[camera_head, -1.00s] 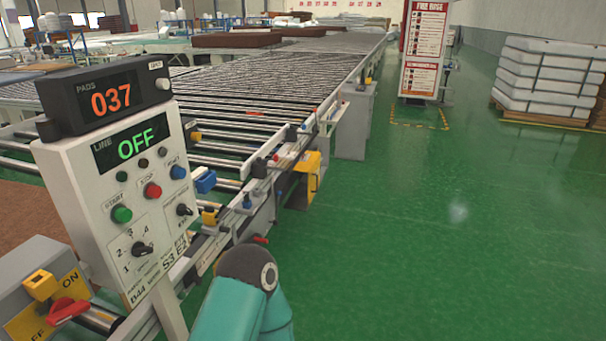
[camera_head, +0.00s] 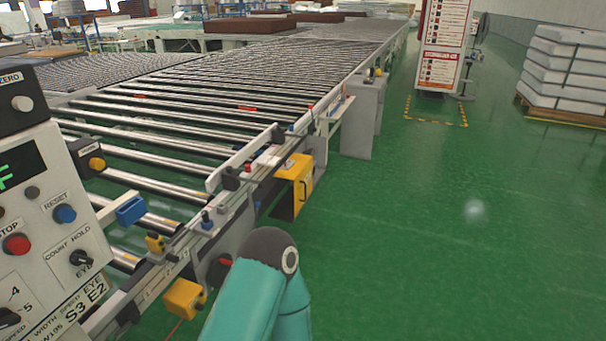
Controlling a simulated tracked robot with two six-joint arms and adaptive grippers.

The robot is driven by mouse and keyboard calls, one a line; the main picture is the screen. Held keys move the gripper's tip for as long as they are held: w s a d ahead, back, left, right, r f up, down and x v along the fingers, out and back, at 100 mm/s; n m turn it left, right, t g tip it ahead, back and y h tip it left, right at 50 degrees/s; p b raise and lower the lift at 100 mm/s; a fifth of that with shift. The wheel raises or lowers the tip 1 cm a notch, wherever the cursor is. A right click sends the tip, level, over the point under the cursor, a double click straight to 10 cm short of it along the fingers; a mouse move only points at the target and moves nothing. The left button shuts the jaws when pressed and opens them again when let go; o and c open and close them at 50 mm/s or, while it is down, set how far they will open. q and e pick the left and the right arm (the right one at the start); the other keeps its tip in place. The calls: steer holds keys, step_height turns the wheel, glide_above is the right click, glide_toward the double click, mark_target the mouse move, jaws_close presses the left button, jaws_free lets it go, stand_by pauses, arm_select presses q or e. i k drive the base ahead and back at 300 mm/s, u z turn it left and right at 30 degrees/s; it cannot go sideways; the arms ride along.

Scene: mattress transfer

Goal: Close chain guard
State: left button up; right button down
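A yellow guard (camera_head: 296,169) with a dark handle is on the right side of the roller conveyor (camera_head: 215,122), right of the middle of the head view. It projects a little from the conveyor's side over the green floor. A dark area shows beneath its upper part, but I cannot tell exactly how far it is open. A teal arm of mine rises from the bottom middle, nearer than the guard and apart from it in the picture. Neither of my grippers shows.
A control panel (camera_head: 45,215) stands close at the left, partly cut off. A small yellow box (camera_head: 185,298) sits low beside the conveyor. A sign board (camera_head: 444,45) and stacked white blocks (camera_head: 565,75) stand farther back. The green floor (camera_head: 450,240) at the right is clear.

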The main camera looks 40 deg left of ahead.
mark_target(301, 172)
steer(key=z, duration=0.05)
steer(key=i, duration=2.05)
steer(key=u, duration=2.1)
steer(key=i, duration=0.35)
steer(key=u, duration=0.8)
steer(key=i, duration=0.75)
steer(key=z, duration=0.5)
